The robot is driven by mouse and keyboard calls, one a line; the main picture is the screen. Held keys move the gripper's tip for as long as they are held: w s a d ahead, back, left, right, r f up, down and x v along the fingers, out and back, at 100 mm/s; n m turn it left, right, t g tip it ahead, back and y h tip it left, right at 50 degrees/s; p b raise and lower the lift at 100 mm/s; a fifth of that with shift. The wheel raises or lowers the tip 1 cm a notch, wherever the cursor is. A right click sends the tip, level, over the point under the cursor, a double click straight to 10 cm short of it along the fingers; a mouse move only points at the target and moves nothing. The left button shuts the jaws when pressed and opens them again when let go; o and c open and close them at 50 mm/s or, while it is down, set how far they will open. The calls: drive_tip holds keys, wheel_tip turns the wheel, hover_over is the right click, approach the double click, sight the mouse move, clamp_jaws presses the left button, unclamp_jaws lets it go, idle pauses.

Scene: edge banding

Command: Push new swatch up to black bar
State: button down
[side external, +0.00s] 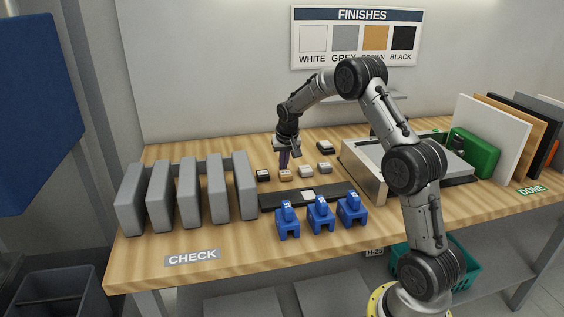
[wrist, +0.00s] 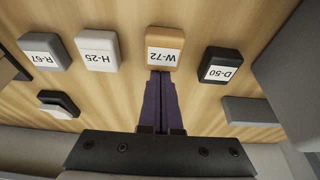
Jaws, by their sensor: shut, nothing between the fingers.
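My gripper (side external: 284,166) points down with its purple fingers together and empty, right behind the brown swatch (side external: 285,174). In the wrist view the fingertips (wrist: 160,75) are at the near edge of this swatch, labelled W-72 (wrist: 165,40); I cannot tell if they touch it. It stands in a row with the black D-50 (wrist: 219,64), white H-25 (wrist: 97,49) and grey R-67 (wrist: 45,50) swatches. The long black bar (side external: 277,202) lies in front of the row in the side view, with a pale piece (side external: 308,195) on it. A gap separates row and bar.
A dark block with a pale top (side external: 326,147) lies behind the row. Several grey upright pads (side external: 189,188) stand at the left. Blue clamp-like pieces (side external: 320,213) stand in front of the bar. A metal-sided box (side external: 362,176) stands at the right.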

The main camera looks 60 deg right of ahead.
drive_tip(key=s+a, duration=0.4)
idle(0.4)
drive_tip(key=w+d, duration=0.2)
drive_tip(key=shift+w+d, duration=0.3)
drive_tip(key=shift+r, duration=0.55)
drive_tip(key=v, duration=0.9)
drive_tip(key=shift+s+a, duration=0.1)
wheel_tip(320, 180, up, 8)
hover_over(287, 178)
drive_tip(key=shift+s+a, duration=0.1)
